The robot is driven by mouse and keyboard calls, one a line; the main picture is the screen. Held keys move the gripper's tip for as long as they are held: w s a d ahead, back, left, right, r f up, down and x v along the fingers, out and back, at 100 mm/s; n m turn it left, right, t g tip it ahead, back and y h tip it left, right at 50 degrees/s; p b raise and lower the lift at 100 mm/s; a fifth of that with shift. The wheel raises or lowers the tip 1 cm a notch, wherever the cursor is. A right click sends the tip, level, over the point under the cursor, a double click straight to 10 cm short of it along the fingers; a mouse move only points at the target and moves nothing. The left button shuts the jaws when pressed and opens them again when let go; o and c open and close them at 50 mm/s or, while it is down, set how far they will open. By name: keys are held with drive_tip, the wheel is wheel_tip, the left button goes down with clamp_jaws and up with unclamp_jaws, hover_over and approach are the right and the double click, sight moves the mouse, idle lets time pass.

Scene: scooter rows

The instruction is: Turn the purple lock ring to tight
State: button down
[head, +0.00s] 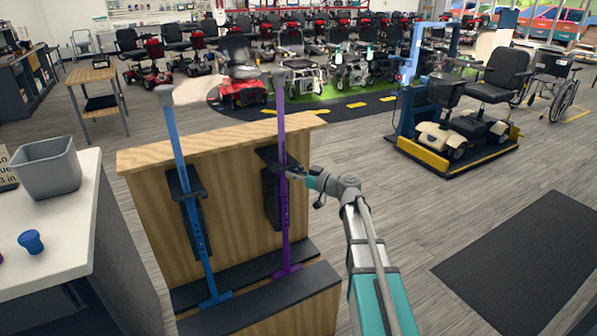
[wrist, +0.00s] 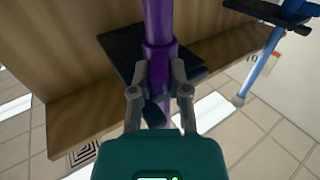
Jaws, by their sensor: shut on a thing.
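The purple post (head: 281,130) stands upright in a black bracket on the right of the wooden stand. Its purple lock ring (wrist: 159,50) is a wider collar around the post in the wrist view. In the head view my gripper and the bracket hide most of the ring. My gripper (wrist: 159,74) comes from the right in the head view, near the bracket (head: 270,158). I cannot make out any tight mark on the ring.
A blue post (head: 173,135) stands in a like bracket on the left of the wooden stand (head: 240,150). A white counter (head: 70,225) with a grey bin (head: 47,168) is at the left.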

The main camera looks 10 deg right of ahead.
drive_tip(key=shift+s+a+m+t+h, duration=0.15)
drive_tip(key=shift+a+m+t+h, duration=0.15)
drive_tip(key=shift+m+t+h, duration=0.9)
drive_tip(key=shift+s+a+m+t+h, duration=0.15)
drive_tip(key=shift+a+m+t+h, duration=0.15)
drive_tip(key=shift+m+t+h, duration=0.8)
drive_tip(key=shift+s+a+m+t+h, duration=0.15)
drive_tip(key=shift+a+m+t+h, duration=0.2)
drive_tip(key=shift+m+h, duration=0.9)
drive_tip(key=shift+n+h, duration=0.35)
drive_tip(key=shift+h, duration=0.2)
drive_tip(key=c, duration=0.7)
unclamp_jaws()
drive_tip(key=shift+w+f, duration=0.1)
drive_tip(key=shift+w, duration=0.05)
drive_tip(key=shift+o, duration=0.5)
drive_tip(key=shift+s, duration=0.2)
drive_tip(key=v, duration=0.7)
drive_tip(key=shift+s, duration=0.25)
